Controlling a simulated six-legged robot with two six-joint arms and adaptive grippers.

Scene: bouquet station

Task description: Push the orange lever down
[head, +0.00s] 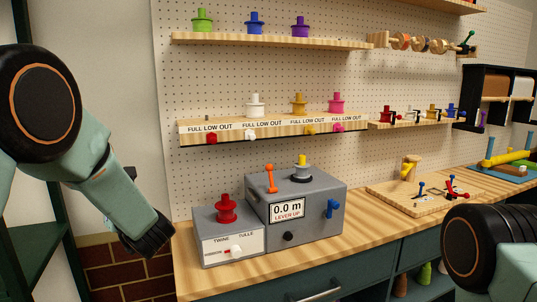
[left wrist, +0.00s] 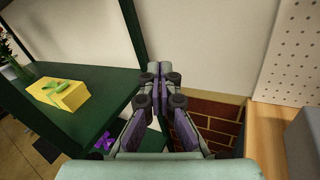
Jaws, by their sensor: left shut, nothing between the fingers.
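The orange lever (head: 270,178) stands upright on top of a grey box (head: 325,192) on the wooden bench. The box's display (head: 287,210) reads 0.0 m and LEVER UP. My left gripper (left wrist: 160,68) is shut and empty in the left wrist view, above a brick patch and beside a green shelf. In the head view, my left arm comes down to the left of the boxes, clear of the lever. The lever is not in the left wrist view. My right gripper is out of view; only part of my right arm shows at the lower right.
A lower grey box with a red spool (head: 227,209) adjoins the lever's box on the left. A yellow spool (head: 301,168) and a blue handle (head: 332,208) are on the lever's box. Shelves (head: 270,41) hang behind. A yellow box (left wrist: 60,93) lies on the green shelf.

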